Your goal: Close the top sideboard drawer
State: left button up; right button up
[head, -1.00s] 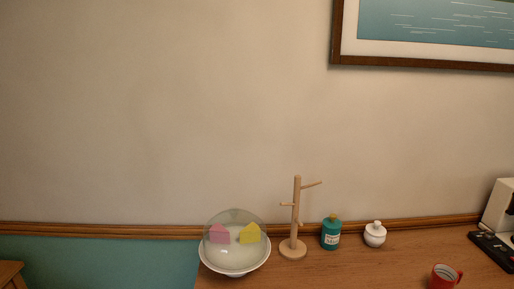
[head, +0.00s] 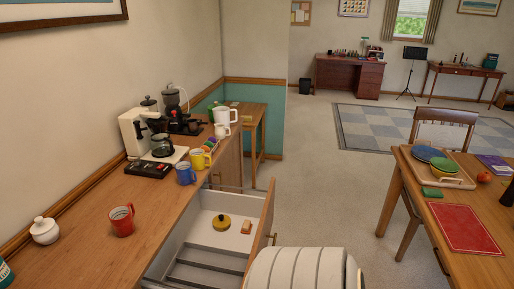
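The wooden sideboard (head: 82,232) runs along the wall on the left of the head view. Its top drawer (head: 265,217) is pulled well out to the right, and a brass handle (head: 273,239) shows on its front. Inside the drawer lie a round yellow object with a knob (head: 221,222), a small reddish-brown block (head: 247,227) and a grey divided tray (head: 200,268). A white rounded part, apparently my own arm, covers the near end of the drawer front. Neither gripper shows.
On the sideboard stand a red mug (head: 122,220), a blue mug (head: 185,174), a yellow mug (head: 200,160), a coffee machine (head: 140,132) and a white lidded pot (head: 44,231). A table (head: 408,180) with a chair (head: 440,130) stands at right. Carpet between is clear.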

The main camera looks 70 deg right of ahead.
aim_at(195, 226)
jog(key=k+z, duration=0.1)
jog(key=z, duration=2.25)
